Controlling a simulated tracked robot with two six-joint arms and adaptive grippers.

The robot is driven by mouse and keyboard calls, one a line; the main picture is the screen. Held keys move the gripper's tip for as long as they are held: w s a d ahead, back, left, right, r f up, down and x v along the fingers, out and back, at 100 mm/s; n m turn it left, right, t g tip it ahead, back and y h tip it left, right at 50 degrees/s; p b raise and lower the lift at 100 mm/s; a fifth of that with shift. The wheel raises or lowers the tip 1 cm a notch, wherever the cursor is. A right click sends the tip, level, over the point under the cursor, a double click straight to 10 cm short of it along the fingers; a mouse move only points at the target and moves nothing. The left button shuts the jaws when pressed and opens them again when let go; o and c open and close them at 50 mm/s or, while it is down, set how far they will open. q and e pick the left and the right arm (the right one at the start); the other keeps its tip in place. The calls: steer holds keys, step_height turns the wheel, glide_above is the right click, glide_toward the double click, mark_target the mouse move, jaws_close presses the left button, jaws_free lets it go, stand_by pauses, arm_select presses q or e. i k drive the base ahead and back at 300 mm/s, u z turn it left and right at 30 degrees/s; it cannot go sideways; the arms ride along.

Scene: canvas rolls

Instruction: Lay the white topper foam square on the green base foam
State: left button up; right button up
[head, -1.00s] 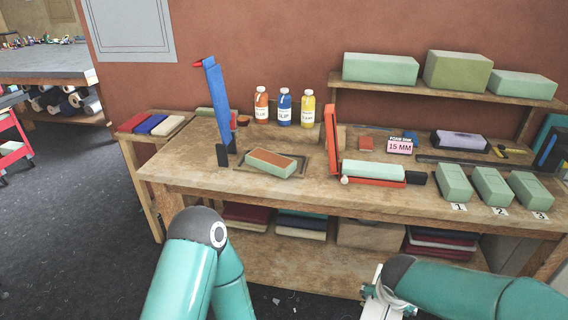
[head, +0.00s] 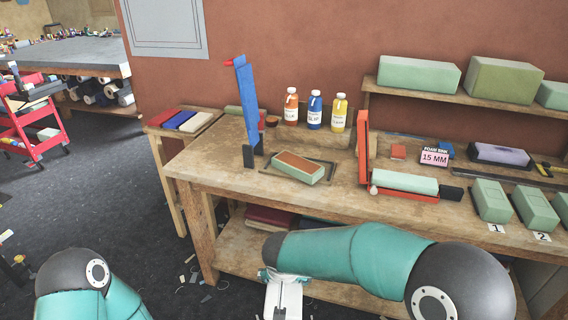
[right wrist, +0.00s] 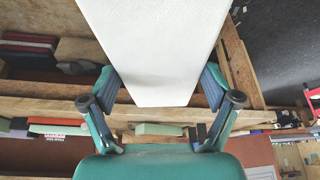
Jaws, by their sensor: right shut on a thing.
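The white topper foam (right wrist: 152,45) fills the upper middle of the right wrist view as a long pale slab. My right gripper (right wrist: 161,88) is shut on it, one finger at each side edge. The green base foam (head: 310,175), a green block with a rust-brown top, lies on the left part of the workbench in a shallow dark-edged frame. My left gripper is out of view; only part of that arm shows.
Numbered green blocks (head: 491,200) stand further right.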

mark_target(297, 162)
steer(key=u, duration=0.7)
steer(key=i, duration=1.1)
steer(key=z, duration=0.7)
